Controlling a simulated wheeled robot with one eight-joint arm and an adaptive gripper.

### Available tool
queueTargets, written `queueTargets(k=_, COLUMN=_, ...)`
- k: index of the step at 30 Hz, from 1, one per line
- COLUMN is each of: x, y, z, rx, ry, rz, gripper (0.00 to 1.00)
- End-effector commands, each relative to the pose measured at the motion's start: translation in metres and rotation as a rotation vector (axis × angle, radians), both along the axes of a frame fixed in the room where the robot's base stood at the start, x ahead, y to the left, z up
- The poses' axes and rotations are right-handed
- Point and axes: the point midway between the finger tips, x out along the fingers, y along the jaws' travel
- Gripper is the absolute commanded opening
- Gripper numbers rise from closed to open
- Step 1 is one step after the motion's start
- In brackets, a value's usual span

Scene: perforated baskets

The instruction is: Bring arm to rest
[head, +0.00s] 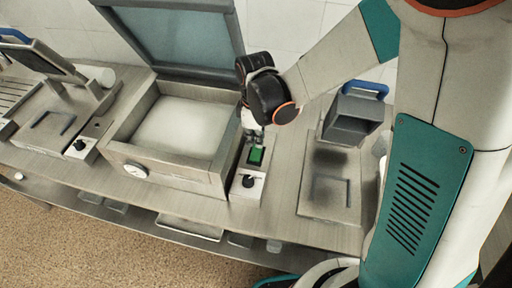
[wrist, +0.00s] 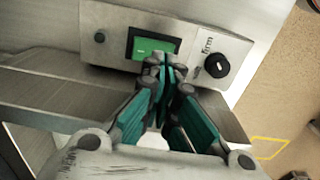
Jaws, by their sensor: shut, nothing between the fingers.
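My gripper (head: 255,139) points down at the small control panel (head: 246,188) on the counter. In the wrist view my gripper (wrist: 166,66) has its teal-padded fingers brought together, with nothing between them. The fingertips are close to a green rocker switch (head: 256,155) set in a black frame. The switch also shows in the wrist view (wrist: 153,47), just beyond the fingertips. I cannot tell whether they touch it. My arm reaches in from the right in the head view.
A square basin (head: 118,150) with a raised lid (head: 180,42) and a dial stands left of my gripper. A grey basket (head: 353,121) with a blue handle is at the right. A black knob (wrist: 216,65) sits beside the switch. Further left is another panel (head: 85,148).

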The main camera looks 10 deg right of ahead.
Motion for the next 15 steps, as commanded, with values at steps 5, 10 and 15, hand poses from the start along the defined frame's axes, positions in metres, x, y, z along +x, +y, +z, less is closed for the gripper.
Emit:
queueTargets(k=5, x=-0.0005, y=-0.0001, z=0.0140, rx=0.000, ry=0.000, rz=0.000, gripper=0.00)
queueTargets(k=10, x=-0.0003, y=-0.0001, z=0.0150, rx=0.000, ry=0.000, rz=0.000, gripper=0.00)
queueTargets(k=15, x=-0.0003, y=-0.0001, z=0.0146, rx=0.000, ry=0.000, rz=0.000, gripper=0.00)
